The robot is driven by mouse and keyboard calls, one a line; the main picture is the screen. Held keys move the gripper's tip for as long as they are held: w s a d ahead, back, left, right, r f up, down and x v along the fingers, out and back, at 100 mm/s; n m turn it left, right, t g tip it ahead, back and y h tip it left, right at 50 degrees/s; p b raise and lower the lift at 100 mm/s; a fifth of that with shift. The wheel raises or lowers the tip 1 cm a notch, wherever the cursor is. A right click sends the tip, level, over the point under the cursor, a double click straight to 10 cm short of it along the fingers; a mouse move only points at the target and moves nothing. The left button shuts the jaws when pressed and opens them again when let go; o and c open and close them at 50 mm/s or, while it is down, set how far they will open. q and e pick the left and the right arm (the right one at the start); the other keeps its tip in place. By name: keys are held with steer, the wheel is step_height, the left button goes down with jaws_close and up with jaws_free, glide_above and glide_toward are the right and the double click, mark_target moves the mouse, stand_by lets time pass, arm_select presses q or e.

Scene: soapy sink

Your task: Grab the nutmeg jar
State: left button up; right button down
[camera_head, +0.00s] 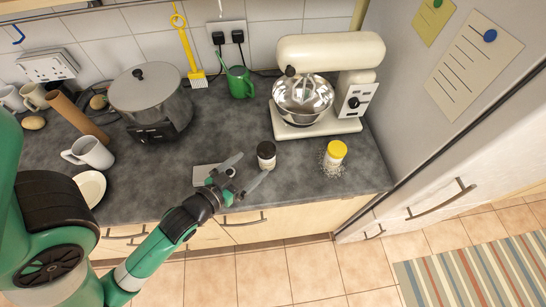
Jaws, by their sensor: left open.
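A small jar with a dark lid (266,152) stands upright on the dark worktop, in front of the stand mixer. A second jar with a yellow lid (334,154) stands to its right, with pale grains scattered around its base. I cannot read either label, so I cannot tell for certain which is the nutmeg jar. My left gripper (254,165) is open and empty. Its fingers point at the dark-lidded jar, with the fingertips close to it. I cannot tell whether they touch it. My right gripper is not in view.
A cream stand mixer (328,60) with a metal bowl stands behind the jars. A grey flat object (201,174) lies by my left gripper. The worktop right of the yellow-lidded jar is clear.

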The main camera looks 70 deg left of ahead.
mark_target(261, 157)
arm_select(q)
steer(key=x, duration=0.5)
steer(key=shift+w+a, duration=0.1)
steer(key=shift+w, duration=0.2)
steer(key=shift+f+x, duration=0.15)
steer(key=shift+x, duration=1.4)
steer(key=shift+f+x, duration=0.15)
steer(key=shift+x, duration=1.35)
steer(key=shift+c, duration=0.3)
steer(key=c, duration=1.4)
